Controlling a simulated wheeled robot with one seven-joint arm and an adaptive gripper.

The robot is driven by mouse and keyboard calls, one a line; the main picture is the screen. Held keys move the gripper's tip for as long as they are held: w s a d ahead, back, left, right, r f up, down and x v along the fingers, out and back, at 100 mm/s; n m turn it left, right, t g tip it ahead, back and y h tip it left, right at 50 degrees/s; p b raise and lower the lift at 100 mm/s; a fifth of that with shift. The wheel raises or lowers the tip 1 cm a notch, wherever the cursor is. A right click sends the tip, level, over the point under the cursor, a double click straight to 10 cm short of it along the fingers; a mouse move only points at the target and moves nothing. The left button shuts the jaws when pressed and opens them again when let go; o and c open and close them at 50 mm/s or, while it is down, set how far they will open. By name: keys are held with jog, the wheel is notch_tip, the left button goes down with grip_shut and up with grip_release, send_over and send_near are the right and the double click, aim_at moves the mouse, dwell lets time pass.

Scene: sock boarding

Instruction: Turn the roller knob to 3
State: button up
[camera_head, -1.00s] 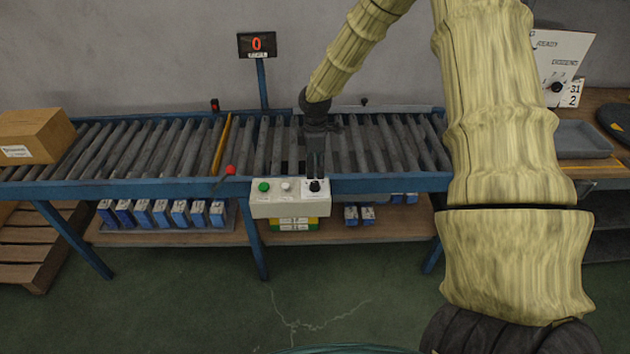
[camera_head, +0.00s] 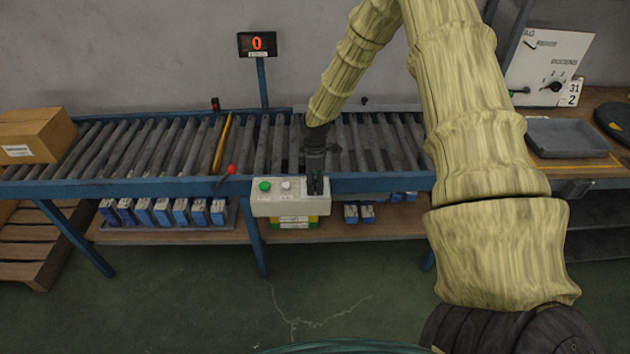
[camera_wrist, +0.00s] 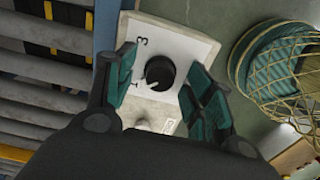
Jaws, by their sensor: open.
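The roller knob (camera_wrist: 160,73) is a round black knob with a white pointer line. It sits on the pale face of the control box (camera_head: 262,208) on the conveyor's front edge. In the wrist view a printed 3 shows above and left of the knob, and the pointer aims down-left, away from the 3. My gripper (camera_wrist: 160,85) is open, its teal-padded fingers on either side of the knob; I cannot tell whether they touch it. In the head view my gripper (camera_head: 315,184) hides the knob.
A green button (camera_head: 264,186) and a white button (camera_head: 286,186) sit left of the knob. A red-tipped lever (camera_head: 231,170) stands by the conveyor (camera_head: 345,184). A display (camera_head: 257,44) reads 0. A cardboard box (camera_head: 38,132) lies at the far left.

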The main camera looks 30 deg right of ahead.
jog(key=c, duration=1)
jog(key=shift+c, duration=0.2)
jog(key=m, duration=0.4)
jog(key=shift+r+m, duration=0.1)
jog(key=shift+m, duration=0.2)
jog(key=m, duration=0.4)
jog(key=shift+m, duration=0.3)
jog(key=m, duration=0.4)
jog(key=shift+m, duration=2.3)
